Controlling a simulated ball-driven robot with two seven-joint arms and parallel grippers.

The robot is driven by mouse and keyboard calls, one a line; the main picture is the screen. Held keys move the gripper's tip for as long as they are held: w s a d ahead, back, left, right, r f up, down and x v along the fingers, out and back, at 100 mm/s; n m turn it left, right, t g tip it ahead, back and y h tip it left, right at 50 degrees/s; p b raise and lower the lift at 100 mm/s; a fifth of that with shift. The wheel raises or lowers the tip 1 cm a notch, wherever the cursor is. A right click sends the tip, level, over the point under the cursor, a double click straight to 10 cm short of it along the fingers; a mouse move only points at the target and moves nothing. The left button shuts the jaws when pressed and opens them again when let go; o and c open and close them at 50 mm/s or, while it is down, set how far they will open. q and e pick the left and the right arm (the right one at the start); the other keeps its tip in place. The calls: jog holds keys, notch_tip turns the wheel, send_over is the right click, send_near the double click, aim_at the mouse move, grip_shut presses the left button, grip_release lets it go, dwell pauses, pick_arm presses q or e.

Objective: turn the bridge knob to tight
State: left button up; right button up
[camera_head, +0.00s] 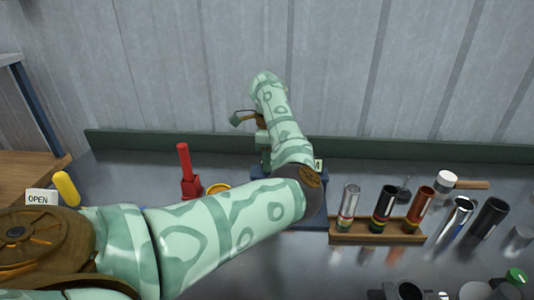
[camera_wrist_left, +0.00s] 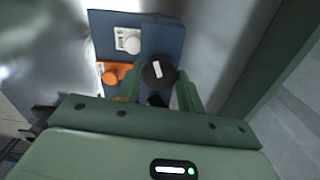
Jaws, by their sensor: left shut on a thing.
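The bridge knob (camera_wrist_left: 158,75) is a round black knob with a white pointer mark, seen in the left wrist view on a dark blue box (camera_wrist_left: 112,22). The green fingers of my left gripper (camera_wrist_left: 161,86) stand on either side of it and are shut on it. No lettering for tight is readable. In the head view the blue box (camera_head: 312,222) is mostly hidden behind my left arm, and the knob and fingertips are hidden too. A white knob (camera_wrist_left: 132,45) on a pale label and an orange part (camera_wrist_left: 112,74) sit beside the bridge knob. My right gripper is not in view.
A red upright tool (camera_head: 185,168) and a yellow handle by an OPEN card (camera_head: 40,197) stand left. A wooden rack (camera_head: 376,237) with several tubes stands right of the box, near a mallet (camera_head: 447,181) and loose tubes. The wall is close behind.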

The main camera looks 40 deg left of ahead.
pick_arm(q)
jog(key=m+p, duration=0.1)
jog(key=m, duration=0.2)
jog(key=shift+r+m+p, duration=0.15)
jog(key=shift+m+p, duration=0.25)
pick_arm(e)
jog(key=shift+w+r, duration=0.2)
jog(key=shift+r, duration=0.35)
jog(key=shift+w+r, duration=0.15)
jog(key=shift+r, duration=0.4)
pick_arm(q)
jog(key=shift+m, duration=0.3)
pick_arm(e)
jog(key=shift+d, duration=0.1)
pick_arm(q)
jog(key=o, duration=1)
notch_tip(320, 180, up, 16)
jog(key=p, duration=0.4)
jog(key=shift+p, duration=0.3)
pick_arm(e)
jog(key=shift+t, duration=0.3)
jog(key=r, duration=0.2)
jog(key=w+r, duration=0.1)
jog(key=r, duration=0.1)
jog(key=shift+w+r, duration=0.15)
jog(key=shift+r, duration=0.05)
